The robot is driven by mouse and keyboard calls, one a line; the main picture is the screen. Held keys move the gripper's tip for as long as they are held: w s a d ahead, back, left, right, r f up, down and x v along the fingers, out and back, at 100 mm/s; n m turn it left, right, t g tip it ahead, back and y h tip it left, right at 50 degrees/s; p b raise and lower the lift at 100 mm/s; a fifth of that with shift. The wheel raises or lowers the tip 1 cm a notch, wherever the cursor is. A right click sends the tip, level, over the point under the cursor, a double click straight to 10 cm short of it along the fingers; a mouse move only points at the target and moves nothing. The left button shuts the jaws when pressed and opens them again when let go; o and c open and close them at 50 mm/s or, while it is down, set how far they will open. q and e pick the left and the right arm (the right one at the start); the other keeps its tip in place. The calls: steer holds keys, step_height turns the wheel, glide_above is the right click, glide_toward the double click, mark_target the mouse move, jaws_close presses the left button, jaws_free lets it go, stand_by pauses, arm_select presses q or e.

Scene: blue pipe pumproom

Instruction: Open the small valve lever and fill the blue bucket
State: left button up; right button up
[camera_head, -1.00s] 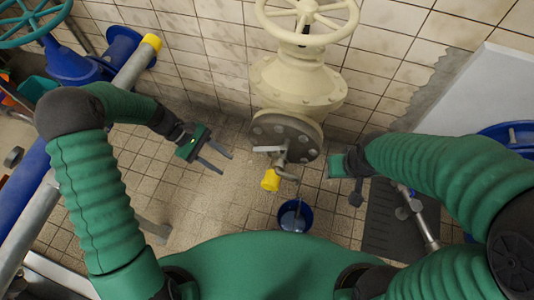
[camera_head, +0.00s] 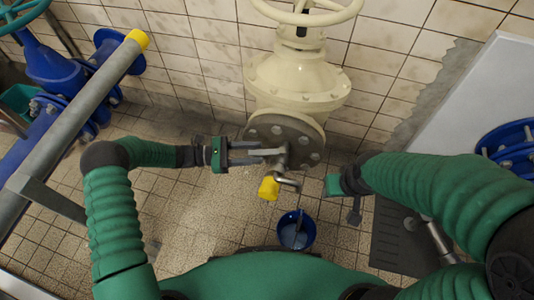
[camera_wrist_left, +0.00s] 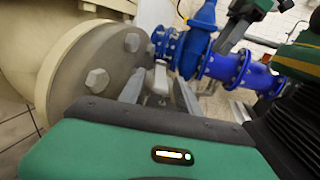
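The small valve lever (camera_head: 268,152) is a pale metal bar on the grey flange below the cream valve. A metal spout (camera_head: 288,183) and a yellow cap (camera_head: 269,188) are beneath it. My left gripper (camera_head: 258,153) is open, its fingers reaching along both sides of the lever. In the left wrist view the lever (camera_wrist_left: 160,80) shows between the two separated fingers; contact is unclear. The blue bucket (camera_head: 309,236) stands on the floor below the spout.
The cream valve body (camera_head: 297,80) and bolted flange (camera_head: 310,140) stand close to my left gripper. Blue pipework (camera_head: 60,70) and a grey rail (camera_head: 75,110) with a yellow end are at left. A dark floor mat (camera_head: 390,240) lies at right.

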mark_target(278, 151)
arm_select(q)
steer(key=d, duration=0.4)
steer(key=shift+w+d+b, duration=0.1)
steer(key=shift+d+b, duration=0.15)
steer(key=shift+b, duration=0.15)
jaws_close()
stand_by(1.0)
